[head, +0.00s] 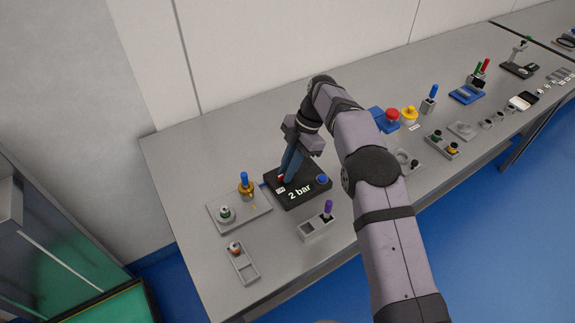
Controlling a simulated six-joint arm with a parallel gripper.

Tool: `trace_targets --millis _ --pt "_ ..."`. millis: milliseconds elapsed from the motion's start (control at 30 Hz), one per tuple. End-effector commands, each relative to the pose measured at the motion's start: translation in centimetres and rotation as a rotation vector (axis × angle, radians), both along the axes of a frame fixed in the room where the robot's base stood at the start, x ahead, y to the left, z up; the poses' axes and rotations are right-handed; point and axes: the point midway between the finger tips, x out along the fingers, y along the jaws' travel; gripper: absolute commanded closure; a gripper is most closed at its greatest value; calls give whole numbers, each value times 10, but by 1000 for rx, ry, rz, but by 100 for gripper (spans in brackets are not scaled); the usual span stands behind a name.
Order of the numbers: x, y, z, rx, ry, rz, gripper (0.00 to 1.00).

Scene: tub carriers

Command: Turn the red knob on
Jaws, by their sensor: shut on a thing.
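A black block (297,203) marked "2 bar" lies on the grey bench. The red knob (281,178) is at its left side, and only a small red part shows beside my fingers. A blue knob (322,179) is at the block's right. My gripper (285,176) reaches down from above with its blue fingers at the red knob and is shut on it. The fingers hide most of the knob, so I cannot tell which way it is turned. A small white label (280,190) is in front of it.
Left of the block is a grey plate (227,222) with a blue-topped peg (244,180). Nearer are a holder with a purple peg (328,208) and a small tray (246,268). Several other fixtures stand along the bench to the right, behind my arm. The bench's back left is clear.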

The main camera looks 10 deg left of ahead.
Motion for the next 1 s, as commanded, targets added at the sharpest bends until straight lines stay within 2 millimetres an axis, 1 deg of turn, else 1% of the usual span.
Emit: trace_targets --millis 533,567,600,1000 --pt "1 0 0 1 -2 26 100" --pt "1 0 0 1 -2 26 80" --pt "1 0 0 1 -2 25 70" --pt "1 0 2 0 -2 24 70"
